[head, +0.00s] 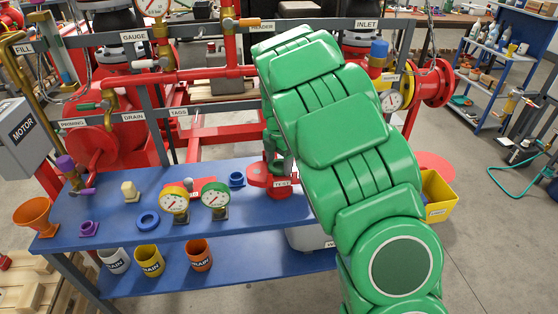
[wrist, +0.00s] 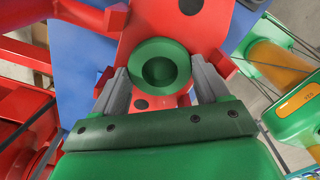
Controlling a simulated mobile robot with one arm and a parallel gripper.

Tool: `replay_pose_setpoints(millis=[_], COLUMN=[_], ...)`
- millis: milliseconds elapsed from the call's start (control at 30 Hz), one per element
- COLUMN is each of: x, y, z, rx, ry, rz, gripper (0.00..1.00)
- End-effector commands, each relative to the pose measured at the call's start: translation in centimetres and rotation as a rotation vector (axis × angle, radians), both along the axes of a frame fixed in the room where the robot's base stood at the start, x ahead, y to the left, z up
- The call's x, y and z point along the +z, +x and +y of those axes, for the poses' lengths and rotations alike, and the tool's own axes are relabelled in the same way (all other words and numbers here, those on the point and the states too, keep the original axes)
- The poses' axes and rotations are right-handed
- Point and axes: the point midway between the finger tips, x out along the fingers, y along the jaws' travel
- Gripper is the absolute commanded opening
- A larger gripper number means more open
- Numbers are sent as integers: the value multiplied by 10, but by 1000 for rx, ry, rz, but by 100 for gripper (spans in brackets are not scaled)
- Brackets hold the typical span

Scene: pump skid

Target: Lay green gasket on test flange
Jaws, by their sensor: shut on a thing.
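The green gasket (wrist: 160,47), a ring with a darker round middle, sits between the two grey fingers of my gripper (wrist: 160,68) in the wrist view. My gripper is shut on it. Below it in the wrist view is the red test flange (wrist: 150,22) with dark bolt holes. The gasket overlaps the flange in this view; I cannot tell whether it touches it. In the head view the test flange (head: 257,170) stands at the bench's right end, with a TEST label. My green arm hides part of it, and the gasket cannot be made out there.
The blue bench (head: 110,228) holds a blue ring (head: 148,220), two gauges, a blue fitting (head: 237,179), an orange funnel (head: 36,214) and small purple and cream parts. Red pipework stands behind. A yellow bin (head: 438,197) is right of my arm.

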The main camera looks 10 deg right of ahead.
Motion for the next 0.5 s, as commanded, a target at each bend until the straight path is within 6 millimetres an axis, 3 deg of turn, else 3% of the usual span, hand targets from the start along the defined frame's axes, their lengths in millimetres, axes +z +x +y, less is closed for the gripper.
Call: replay_pose_setpoints(millis=[100,133,300,500], x=[0,0,0,0], y=[0,0,0,0], z=[0,0,0,0], rx=[0,0,0,0], ry=[0,0,0,0], rz=[0,0,0,0], gripper=[44,76,100,100])
